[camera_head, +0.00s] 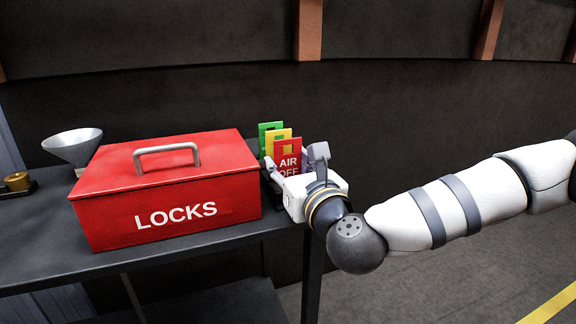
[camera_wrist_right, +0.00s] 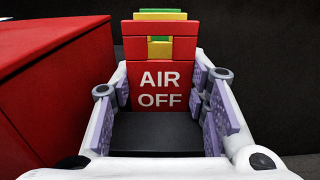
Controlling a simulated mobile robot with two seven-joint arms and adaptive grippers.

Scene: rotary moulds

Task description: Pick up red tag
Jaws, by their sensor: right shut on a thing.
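The red tag (camera_head: 288,150), lettered "AIR OFF", stands upright at the right end of the dark table, in front of a yellow tag (camera_head: 275,141) and a green tag (camera_head: 266,129). In the right wrist view the red tag (camera_wrist_right: 162,88) faces me, with the yellow and green edges showing behind its top. My right gripper (camera_head: 294,163) is shut on the red tag, with one finger at each side edge. Its purple pads show in the wrist view. The tag's lower part is partly hidden by the gripper in the head view. My left gripper is not in view.
A red box lettered "LOCKS" (camera_head: 165,190) with a grey handle stands close to the left of the tags. A grey funnel (camera_head: 74,148) and a small brass piece (camera_head: 17,182) are farther left. A dark wall is behind the table.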

